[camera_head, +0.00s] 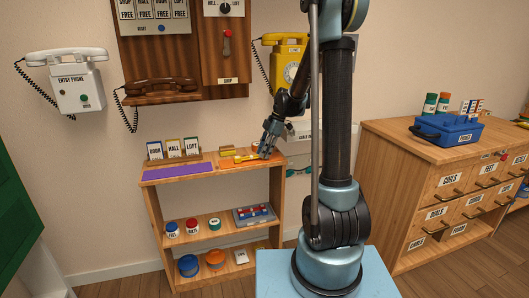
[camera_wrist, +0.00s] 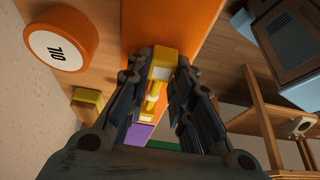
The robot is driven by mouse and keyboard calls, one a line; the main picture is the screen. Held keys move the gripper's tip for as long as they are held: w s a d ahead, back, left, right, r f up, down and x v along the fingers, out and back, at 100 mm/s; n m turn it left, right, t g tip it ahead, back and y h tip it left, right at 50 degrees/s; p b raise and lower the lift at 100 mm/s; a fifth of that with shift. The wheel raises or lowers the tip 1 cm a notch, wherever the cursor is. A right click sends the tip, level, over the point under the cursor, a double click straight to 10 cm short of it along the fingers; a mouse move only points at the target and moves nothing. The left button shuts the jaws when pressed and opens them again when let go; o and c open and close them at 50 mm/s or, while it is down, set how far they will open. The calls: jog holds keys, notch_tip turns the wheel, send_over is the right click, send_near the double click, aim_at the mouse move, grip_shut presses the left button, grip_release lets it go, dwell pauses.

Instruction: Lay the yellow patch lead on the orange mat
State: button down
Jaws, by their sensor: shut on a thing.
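The yellow patch lead (camera_head: 245,158) shows in the head view as a short yellow strip over the orange mat (camera_head: 277,162) on the top of the low wooden shelf unit. My gripper (camera_head: 266,151) is at its right end, low over the mat. In the wrist view my gripper (camera_wrist: 162,82) is shut on the lead's yellow end (camera_wrist: 164,56), with the rest of the lead (camera_wrist: 151,103) running between the fingers. The orange mat (camera_wrist: 170,22) lies behind it. I cannot tell whether the lead touches the mat.
A purple mat (camera_head: 178,173) and a card rack (camera_head: 180,158) are to the left on the same top. A yellow-topped block (camera_head: 227,151) stands behind the lead. An orange OIL tin (camera_wrist: 61,42) is close by in the wrist view. A drawer cabinet (camera_head: 440,185) stands right.

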jog(key=shift+f, duration=0.15)
jog(key=c, duration=1.3)
grip_release()
notch_tip(320, 180, up, 10)
